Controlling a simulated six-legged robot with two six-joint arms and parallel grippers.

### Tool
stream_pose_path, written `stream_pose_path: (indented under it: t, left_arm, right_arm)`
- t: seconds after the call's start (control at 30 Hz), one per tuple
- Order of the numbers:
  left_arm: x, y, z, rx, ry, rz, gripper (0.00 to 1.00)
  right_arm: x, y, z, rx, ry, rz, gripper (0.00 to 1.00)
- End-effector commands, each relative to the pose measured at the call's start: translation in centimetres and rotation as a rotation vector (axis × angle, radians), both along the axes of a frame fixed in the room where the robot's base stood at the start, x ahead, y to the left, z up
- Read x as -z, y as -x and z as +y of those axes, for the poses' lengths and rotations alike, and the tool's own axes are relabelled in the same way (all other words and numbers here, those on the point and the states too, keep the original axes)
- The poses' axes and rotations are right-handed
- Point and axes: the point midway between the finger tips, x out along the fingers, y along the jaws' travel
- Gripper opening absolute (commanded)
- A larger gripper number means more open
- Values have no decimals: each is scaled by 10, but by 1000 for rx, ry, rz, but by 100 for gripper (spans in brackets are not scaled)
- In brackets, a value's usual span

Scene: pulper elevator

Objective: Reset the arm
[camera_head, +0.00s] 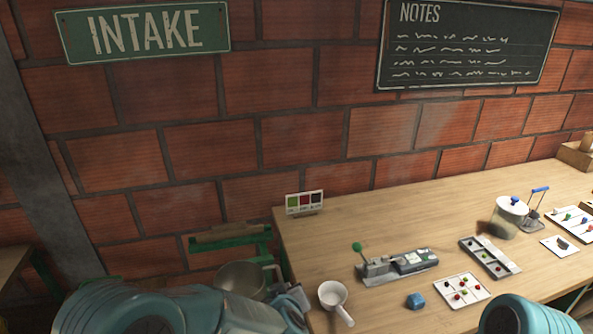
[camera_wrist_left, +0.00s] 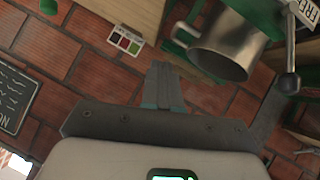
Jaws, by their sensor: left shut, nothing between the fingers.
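My left gripper (camera_wrist_left: 162,85) shows in the left wrist view with its two grey fingers together and nothing between them. It is apart from the metal pot (camera_wrist_left: 232,45), which is to its upper right in that view. In the head view, my teal left arm crosses the bottom left, in front of the same pot (camera_head: 240,278). My right arm shows only as a teal part at the bottom right; its gripper is out of view.
The brick wall (camera_head: 290,130) is behind.

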Motion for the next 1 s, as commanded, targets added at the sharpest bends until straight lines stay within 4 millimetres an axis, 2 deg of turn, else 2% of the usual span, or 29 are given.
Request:
stream_pose_path:
  t: [0.07, 0.17, 0.2, 0.27, 0.3, 0.4, 0.5, 0.6, 0.63, 0.77, 1.0]
  left_arm:
    - [30, 11, 15, 26, -16, 61, 0]
    - [86, 43, 41, 93, -30, 195, 0]
    - [111, 63, 51, 126, -28, 263, 0]
    - [145, 98, 66, 178, -16, 373, 0]
    - [164, 124, 73, 211, -1, 447, 0]
    - [198, 189, 86, 287, 50, 616, 0]
    - [215, 244, 91, 347, 107, 750, 0]
    - [221, 281, 92, 388, 151, 835, 0]
    - [221, 288, 92, 398, 159, 850, 0]
    - [222, 302, 91, 415, 177, 881, 0]
    - [222, 301, 91, 416, 176, 879, 0]
  right_arm:
    - [0, 0, 0, 0, 0, 0, 43]
    - [0, 0, 0, 0, 0, 0, 43]
    - [0, 0, 0, 0, 0, 0, 43]
    - [0, 0, 0, 0, 0, 0, 43]
    - [0, 0, 0, 0, 0, 0, 43]
    - [0, 0, 0, 0, 0, 0, 43]
    - [0, 0, 0, 0, 0, 0, 43]
    - [0, 0, 0, 0, 0, 0, 43]
    - [0, 0, 0, 0, 0, 0, 43]
    - [0, 0, 0, 0, 0, 0, 43]
    - [0, 0, 0, 0, 0, 0, 43]
